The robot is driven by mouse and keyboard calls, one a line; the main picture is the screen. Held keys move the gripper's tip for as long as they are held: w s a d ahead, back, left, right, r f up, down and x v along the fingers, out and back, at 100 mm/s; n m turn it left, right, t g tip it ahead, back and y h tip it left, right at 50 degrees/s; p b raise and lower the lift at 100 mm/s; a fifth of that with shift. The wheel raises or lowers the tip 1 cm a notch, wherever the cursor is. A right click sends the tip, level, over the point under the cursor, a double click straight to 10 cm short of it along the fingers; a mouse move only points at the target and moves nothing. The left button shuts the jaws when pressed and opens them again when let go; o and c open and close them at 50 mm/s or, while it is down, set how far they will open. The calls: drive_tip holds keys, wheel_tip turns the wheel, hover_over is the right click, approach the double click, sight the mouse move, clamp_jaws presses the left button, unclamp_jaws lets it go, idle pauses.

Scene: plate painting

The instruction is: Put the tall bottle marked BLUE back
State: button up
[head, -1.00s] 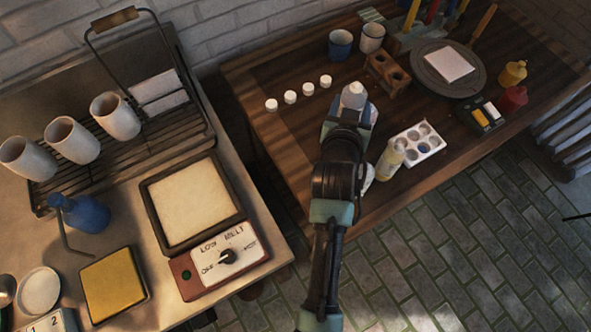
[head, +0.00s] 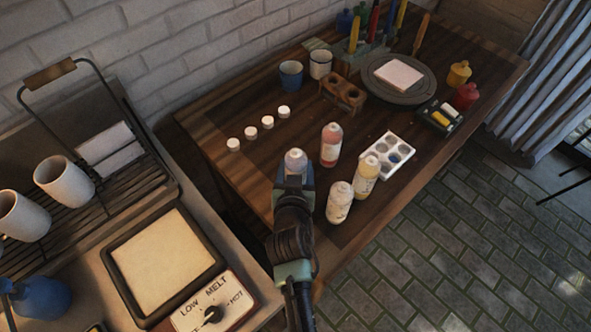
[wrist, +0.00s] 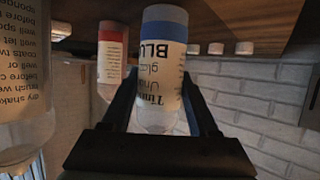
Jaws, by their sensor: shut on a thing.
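The tall bottle marked BLUE (wrist: 162,60) has a blue band and dark print, of which "BLU" shows in the wrist view. It appears upside down there, with its base toward the tabletop. My gripper (wrist: 160,112) is shut on it. In the head view, the bottle's pale top (head: 295,161) shows above my gripper (head: 294,180), at the table's front left part. I cannot tell whether its base touches the table. A red-labelled bottle (head: 331,145) stands just to its right, and a yellow one (head: 366,177) and a pale one (head: 340,204) stand farther right.
Several white caps (head: 268,122) lie in a row behind the bottle on the wooden table (head: 235,165). A paint palette (head: 388,157) lies right of the bottles. A wooden holder with holes (head: 343,92) stands farther back. A hot plate (head: 165,262) is on the left counter.

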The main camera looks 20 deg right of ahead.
drive_tip(key=shift+f, duration=0.25)
drive_tip(key=shift+f, duration=0.15)
drive_tip(key=o, duration=0.9)
drive_tip(key=shift+o, duration=0.2)
